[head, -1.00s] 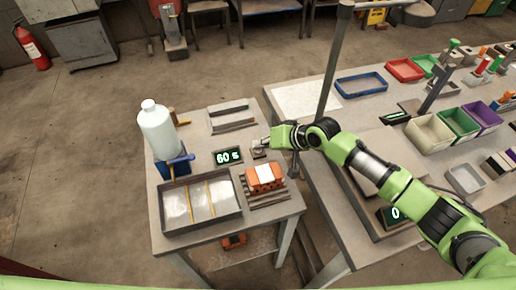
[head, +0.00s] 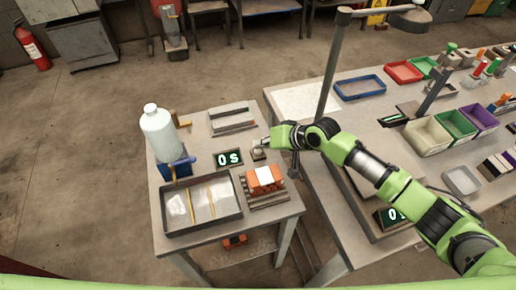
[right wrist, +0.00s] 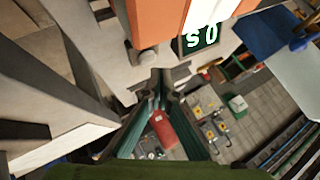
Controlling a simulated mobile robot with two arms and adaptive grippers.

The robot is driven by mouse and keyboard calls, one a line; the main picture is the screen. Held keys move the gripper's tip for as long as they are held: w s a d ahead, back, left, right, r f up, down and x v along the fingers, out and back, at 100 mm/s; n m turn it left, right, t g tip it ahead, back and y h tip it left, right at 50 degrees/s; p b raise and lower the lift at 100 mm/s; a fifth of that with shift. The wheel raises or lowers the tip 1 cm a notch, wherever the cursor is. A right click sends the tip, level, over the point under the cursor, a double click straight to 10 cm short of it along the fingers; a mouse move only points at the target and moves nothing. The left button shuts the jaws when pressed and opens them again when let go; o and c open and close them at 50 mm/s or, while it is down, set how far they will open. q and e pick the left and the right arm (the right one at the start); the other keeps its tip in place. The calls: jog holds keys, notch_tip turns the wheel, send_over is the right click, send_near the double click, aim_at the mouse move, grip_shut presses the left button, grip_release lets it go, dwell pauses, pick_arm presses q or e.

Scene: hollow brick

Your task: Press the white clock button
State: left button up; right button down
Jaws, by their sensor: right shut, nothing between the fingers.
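The clock (head: 229,158) is a dark display with lit characters reading "0 s" on the small left table. Just right of it sits a small dark block (head: 258,155), which appears to carry the button; its top is too small and partly hidden to make out. My right gripper (head: 262,147) is shut and empty, with its tip at or just above this block; I cannot tell whether it touches. In the right wrist view the shut fingers (right wrist: 163,80) point below the upside-down display (right wrist: 201,28). My left gripper is not in view.
An orange hollow brick (head: 265,178) with a white top patch sits on slats close to my gripper. A tray (head: 201,229), a white bottle (head: 158,130) and a metal rack (head: 232,119) share the table. A lamp post (head: 331,85) stands behind my arm.

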aim_at(260, 152)
notch_tip(260, 152, up, 5)
jog(key=p, duration=0.5)
dwell(0.5)
dwell(0.5)
